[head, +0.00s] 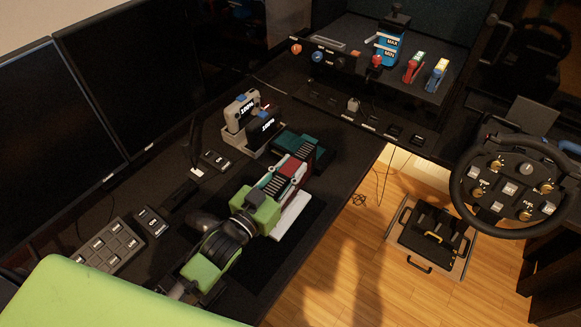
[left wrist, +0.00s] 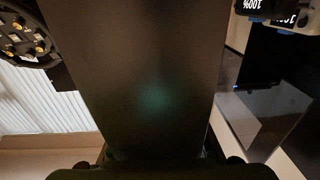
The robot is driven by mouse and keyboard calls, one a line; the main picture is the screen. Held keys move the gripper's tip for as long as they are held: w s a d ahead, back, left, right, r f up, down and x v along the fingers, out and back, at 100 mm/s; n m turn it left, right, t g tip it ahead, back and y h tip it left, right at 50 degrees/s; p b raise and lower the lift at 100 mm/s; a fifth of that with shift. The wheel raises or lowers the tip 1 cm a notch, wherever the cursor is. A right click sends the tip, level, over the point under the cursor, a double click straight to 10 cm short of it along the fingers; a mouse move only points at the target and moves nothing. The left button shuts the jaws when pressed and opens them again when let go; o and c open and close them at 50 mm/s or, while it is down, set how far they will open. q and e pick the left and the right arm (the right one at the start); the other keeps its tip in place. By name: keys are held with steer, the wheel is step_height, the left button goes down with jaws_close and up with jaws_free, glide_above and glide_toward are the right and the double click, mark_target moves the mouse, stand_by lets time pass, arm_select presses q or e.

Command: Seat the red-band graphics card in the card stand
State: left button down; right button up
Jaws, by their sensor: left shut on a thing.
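The red-band graphics card (head: 290,171) is in the middle of the head view, with a red patch and dark ribbed areas. My left gripper (head: 267,197), green and black, is shut on its near end. A white slab (head: 292,215) lies just right of the gripper; I cannot tell whether it belongs to the card stand. A teal piece (head: 291,139) sits at the card's far end, and its contact with the card is unclear. In the left wrist view a broad dark surface (left wrist: 150,90) fills the middle, hiding the fingertips' contact. My right gripper is not in view.
Two blocks marked 100% (head: 264,127) stand on a grey base beyond the card. Monitors (head: 85,100) and button boxes (head: 100,246) line the left. A steering wheel (head: 510,187) stands at right. The dark desk mat (head: 285,250) has bare room near the front edge.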

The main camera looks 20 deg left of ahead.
arm_select(q)
steer(key=shift+r+p, duration=0.2)
steer(key=shift+p, duration=0.3)
stand_by(1.1)
steer(key=shift+f+b, duration=0.95)
steer(key=shift+f, duration=0.6)
steer(key=c, duration=1.6)
jaws_free()
steer(key=shift+f, duration=0.25)
steer(key=v, duration=1.2)
steer(key=shift+r, duration=0.2)
